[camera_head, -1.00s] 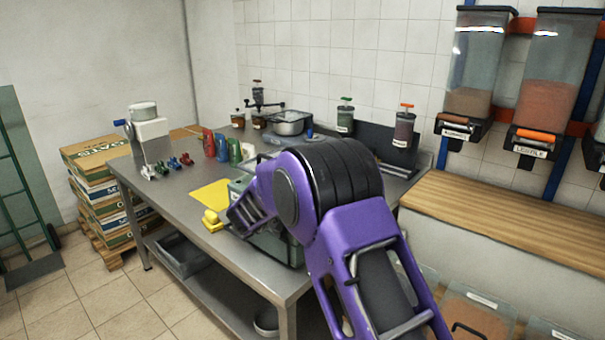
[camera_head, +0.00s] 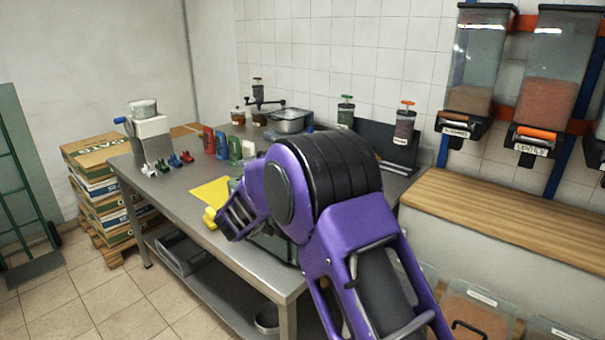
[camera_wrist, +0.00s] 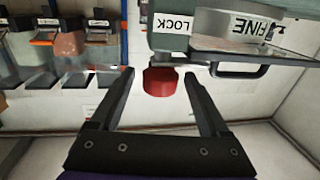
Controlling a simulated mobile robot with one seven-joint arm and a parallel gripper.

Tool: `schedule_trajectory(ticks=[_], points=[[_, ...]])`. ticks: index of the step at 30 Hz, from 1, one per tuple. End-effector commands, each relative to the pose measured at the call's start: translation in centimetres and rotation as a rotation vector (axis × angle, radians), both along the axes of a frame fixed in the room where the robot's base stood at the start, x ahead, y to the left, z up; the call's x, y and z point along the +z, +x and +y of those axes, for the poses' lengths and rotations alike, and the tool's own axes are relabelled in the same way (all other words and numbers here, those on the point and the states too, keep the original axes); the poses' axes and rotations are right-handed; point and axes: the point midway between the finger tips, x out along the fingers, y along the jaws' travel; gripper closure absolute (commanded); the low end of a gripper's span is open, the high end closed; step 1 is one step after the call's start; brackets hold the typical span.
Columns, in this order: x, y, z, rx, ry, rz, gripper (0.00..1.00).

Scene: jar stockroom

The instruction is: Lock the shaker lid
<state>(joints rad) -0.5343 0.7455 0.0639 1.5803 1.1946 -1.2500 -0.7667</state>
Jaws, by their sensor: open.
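In the wrist view, which is upside down, a grey-green machine, likely the shaker (camera_wrist: 220,42), fills the upper right. It bears a "LOCK" label. A red knob (camera_wrist: 160,83) sticks out from it by that label. A round grey part (camera_wrist: 225,24) marked "FINE" and a dark handle (camera_wrist: 240,71) are beside it. My gripper (camera_wrist: 160,74) is open, with one finger on each side of the red knob. I cannot tell whether either finger touches it. In the head view, my arm hides the gripper and most of the machine (camera_head: 279,250) on the steel table.
The steel table (camera_head: 170,190) holds a yellow sheet (camera_head: 209,192), several coloured bottles (camera_head: 221,145), small clamps and a white device (camera_head: 150,133). Dispensers (camera_head: 475,75) hang on the wall at right above a wooden counter (camera_head: 500,215). Boxes (camera_head: 97,180) are stacked at left.

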Motion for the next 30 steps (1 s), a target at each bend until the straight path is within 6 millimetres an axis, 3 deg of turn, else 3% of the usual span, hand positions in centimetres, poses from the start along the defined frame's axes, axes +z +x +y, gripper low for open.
schedule_trajectory(ticks=[9, 15, 21, 30], points=[[0.0, -7.1, 4.0, 0.004, 0.0, 0.0, 0.21], [0.0, -10.4, 5.8, 0.002, 0.001, 0.0, 0.21], [0.0, -12.0, 6.6, -0.001, 0.001, 0.0, 0.21], [0.0, -12.2, 6.7, -0.001, 0.0, -0.001, 0.21]])
